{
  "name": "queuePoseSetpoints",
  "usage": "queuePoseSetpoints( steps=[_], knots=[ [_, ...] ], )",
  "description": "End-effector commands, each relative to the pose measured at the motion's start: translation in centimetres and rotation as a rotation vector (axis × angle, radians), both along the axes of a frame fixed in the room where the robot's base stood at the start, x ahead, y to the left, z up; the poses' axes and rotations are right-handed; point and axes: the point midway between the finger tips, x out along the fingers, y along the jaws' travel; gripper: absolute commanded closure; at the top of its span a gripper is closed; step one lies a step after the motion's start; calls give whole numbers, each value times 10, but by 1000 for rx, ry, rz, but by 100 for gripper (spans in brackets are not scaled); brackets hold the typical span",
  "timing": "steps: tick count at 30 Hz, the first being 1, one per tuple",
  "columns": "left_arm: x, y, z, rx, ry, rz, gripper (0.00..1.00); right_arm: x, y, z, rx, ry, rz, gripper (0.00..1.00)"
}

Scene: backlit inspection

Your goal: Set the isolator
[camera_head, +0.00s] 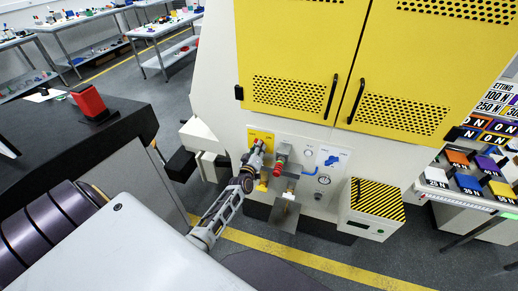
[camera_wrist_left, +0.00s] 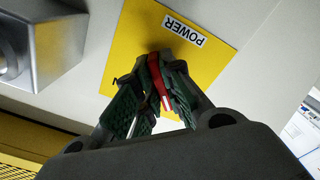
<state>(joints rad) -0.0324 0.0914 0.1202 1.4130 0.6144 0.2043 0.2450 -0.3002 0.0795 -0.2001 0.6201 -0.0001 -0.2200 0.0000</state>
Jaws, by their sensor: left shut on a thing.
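The isolator is a red handle (camera_wrist_left: 160,82) on a yellow plate (camera_wrist_left: 203,62) labelled POWER, in the left wrist view. My left gripper (camera_wrist_left: 157,92) is shut on the red handle, with its green-padded fingers on either side of it. The fingers hide part of the handle and its mount. In the head view the yellow plate (camera_head: 260,135) is on the low front of the machine, and my left gripper (camera_head: 256,154) is right in front of it. The handle's exact angle is hard to tell there. My right gripper is not in view.
Right of the plate are a red-ended fitting (camera_head: 279,164) and a white panel with a blue mark (camera_head: 331,157). A black-and-yellow striped box (camera_head: 376,199) stands farther right. Yellow cabinet doors (camera_head: 300,50) are above. A dark-topped counter (camera_head: 60,125) is at left.

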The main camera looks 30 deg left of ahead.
Motion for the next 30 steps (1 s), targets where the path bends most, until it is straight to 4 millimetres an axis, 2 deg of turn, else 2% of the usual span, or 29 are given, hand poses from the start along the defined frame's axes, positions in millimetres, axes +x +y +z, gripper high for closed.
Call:
queuePoseSetpoints(
  steps=[17, 18, 22, 30],
  knots=[
    [0, 0, 1, -47, -13, 1, 100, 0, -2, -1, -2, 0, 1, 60],
    [0, 0, 1, -47, -13, 1, 86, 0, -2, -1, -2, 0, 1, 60],
    [0, 0, 1, -47, -12, 1, 70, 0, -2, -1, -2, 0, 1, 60],
    [0, 0, 0, -46, -12, 1, 69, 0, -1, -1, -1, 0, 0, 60]
  ],
)
